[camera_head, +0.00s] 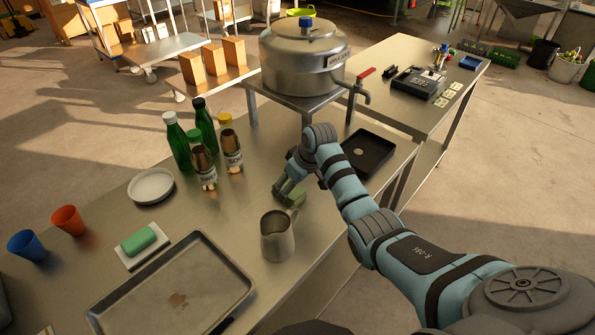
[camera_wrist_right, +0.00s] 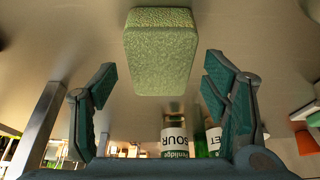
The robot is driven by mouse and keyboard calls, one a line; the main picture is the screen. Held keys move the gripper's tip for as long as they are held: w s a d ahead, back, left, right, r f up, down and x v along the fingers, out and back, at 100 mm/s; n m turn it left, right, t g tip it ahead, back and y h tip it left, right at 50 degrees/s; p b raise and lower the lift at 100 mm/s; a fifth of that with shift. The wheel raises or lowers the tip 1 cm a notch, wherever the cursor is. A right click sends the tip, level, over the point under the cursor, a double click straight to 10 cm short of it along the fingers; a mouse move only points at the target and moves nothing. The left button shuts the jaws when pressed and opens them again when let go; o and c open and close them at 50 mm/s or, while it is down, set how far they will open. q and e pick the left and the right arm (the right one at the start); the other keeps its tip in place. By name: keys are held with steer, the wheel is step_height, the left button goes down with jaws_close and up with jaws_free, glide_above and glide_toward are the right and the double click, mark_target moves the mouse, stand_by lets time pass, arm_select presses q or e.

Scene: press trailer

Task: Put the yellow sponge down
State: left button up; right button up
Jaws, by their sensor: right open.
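The yellow sponge (camera_wrist_right: 160,52) is a pale yellow-green block in the right wrist view. It appears to rest on the metal table (camera_head: 222,225). My right gripper (camera_wrist_right: 160,82) is open, its two fingers on either side of the sponge's near end with a gap at both sides. In the head view my right gripper (camera_head: 288,190) is low over the table behind the metal jug, and largely hides the sponge there. My left gripper is not in view.
A metal jug (camera_head: 277,238) stands close in front of my right gripper. A black tray (camera_head: 368,153) lies to its right. Labelled bottles (camera_head: 204,166) stand to its left. A green block (camera_head: 139,240) and a metal tray (camera_head: 170,295) lie at the front left.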

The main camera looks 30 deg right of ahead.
steer(key=p+v, duration=0.1)
steer(key=v, duration=0.8)
steer(key=shift+r, duration=0.2)
steer(key=shift+f, duration=0.1)
